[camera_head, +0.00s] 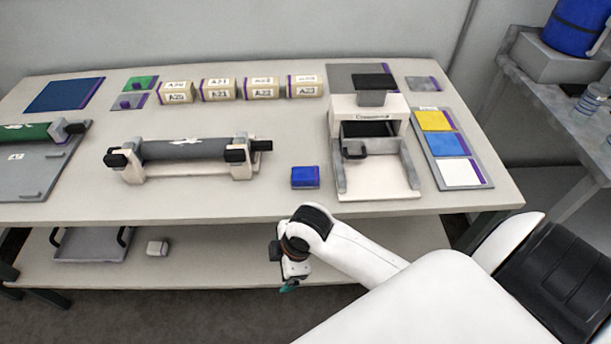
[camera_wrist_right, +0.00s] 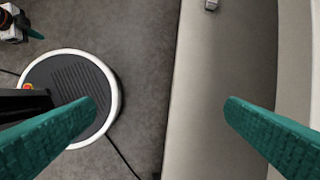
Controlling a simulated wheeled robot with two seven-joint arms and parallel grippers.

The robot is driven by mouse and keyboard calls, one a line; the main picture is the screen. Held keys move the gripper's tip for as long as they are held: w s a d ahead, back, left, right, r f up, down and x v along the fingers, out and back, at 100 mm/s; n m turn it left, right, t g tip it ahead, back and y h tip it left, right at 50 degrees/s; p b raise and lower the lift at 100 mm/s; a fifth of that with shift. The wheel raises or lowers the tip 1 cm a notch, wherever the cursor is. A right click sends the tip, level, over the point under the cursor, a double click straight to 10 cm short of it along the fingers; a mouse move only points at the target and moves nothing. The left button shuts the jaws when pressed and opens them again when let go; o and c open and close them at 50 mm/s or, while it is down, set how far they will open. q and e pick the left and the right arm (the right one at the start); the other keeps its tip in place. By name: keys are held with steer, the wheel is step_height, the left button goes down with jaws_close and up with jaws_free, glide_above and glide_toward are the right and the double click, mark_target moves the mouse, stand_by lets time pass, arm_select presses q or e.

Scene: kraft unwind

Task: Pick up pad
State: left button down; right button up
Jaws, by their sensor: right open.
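A small blue block-like pad (camera_head: 305,177) lies on the tabletop near the front edge, left of the white press. A flat dark blue sheet (camera_head: 65,94) lies at the back left; I cannot tell whether it also counts as a pad. My right gripper (camera_head: 289,286) hangs in front of the table, below the tabletop's front edge and below the blue pad. In the right wrist view its teal fingers (camera_wrist_right: 160,112) are wide apart with nothing between them. A teal-tipped gripper, apparently my left (camera_wrist_right: 32,30), shows partly at that view's top left; its jaws are unclear.
The white press (camera_head: 375,180) stands right of the pad, the grey roller on its stand (camera_head: 185,149) left of it. Labelled rolls (camera_head: 218,90) line the back. A tray of coloured cards (camera_head: 480,176) lies right. The lower shelf (camera_head: 215,273) holds a grey tray (camera_head: 90,246) and small block (camera_head: 157,247).

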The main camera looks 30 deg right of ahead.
steer(key=w+d+r+n, duration=0.1)
steer(key=w+r+n, duration=0.1)
steer(key=w+n, duration=0.25)
step_height(320, 180, up, 8)
steer(key=n+g+h, duration=0.2)
steer(key=n, duration=0.7)
glide_above(306, 171)
steer(key=s+a, duration=0.3)
steer(key=a, duration=0.3)
steer(key=shift+w+d+f, duration=0.15)
steer(key=shift+w+d, duration=0.05)
steer(key=w+d+r+n, duration=0.2)
steer(key=d+r+n, duration=0.1)
steer(key=d+r, duration=0.25)
steer(key=shift+g, duration=0.4)
steer(key=f, duration=0.3)
steer(key=f+p, duration=0.1)
steer(key=f, duration=0.2)
steer(key=shift+w+d+f, duration=0.2)
steer(key=shift+f, duration=0.15)
steer(key=f, duration=0.2)
steer(key=f+p, duration=0.1)
steer(key=f, duration=0.2)
steer(key=shift+w+a+f, duration=0.1)
steer(key=shift+a, duration=0.1)
